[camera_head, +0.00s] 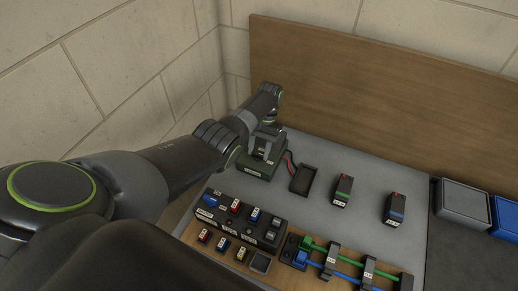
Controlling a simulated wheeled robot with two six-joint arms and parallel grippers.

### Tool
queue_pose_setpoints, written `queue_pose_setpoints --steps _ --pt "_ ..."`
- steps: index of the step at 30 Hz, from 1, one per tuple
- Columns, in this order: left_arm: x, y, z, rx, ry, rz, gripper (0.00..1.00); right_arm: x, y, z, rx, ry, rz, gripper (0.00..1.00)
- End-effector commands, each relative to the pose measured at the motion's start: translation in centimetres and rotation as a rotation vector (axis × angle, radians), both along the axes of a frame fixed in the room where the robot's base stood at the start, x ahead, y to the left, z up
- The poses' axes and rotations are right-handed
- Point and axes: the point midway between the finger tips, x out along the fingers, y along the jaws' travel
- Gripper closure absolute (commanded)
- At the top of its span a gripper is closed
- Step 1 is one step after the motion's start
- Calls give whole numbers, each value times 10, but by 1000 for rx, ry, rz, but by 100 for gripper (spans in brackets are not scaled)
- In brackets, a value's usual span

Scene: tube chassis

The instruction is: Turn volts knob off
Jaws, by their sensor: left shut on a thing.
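My left arm reaches in from the left, and my left gripper (267,148) is over a small dark green instrument box (257,170) near the back left of the bench. Its jaws are shut on a small part on top of the box, which looks like the volts knob. The jaws hide most of the knob, so its pointer and setting cannot be read. A pale label shows on the front of the box. My right gripper is not in view.
Red and dark leads run from the box to a black tray (303,180). A black switch panel (240,219) and a rack with green and blue rods (343,262) stand in front. Two small blocks (343,190) (395,208) and grey and blue bins (463,202) lie right.

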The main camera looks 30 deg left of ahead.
Motion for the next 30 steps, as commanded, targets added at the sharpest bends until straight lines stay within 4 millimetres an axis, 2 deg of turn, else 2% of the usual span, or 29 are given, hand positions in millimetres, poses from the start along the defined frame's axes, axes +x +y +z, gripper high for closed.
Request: queue_pose_setpoints --steps 4,5,9,20,26,30 --pt "2 0 2 0 -6 -2 83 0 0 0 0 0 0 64" --pt "2 0 2 0 -6 -2 57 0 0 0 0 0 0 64" --pt "1 0 1 1 -4 -1 39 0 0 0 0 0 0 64" --pt "2 0 4 0 -3 0 38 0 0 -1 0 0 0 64" --pt "15 1 31 1 -8 0 38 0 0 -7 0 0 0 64" --pt "29 1 61 2 -8 1 38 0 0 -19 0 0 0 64"
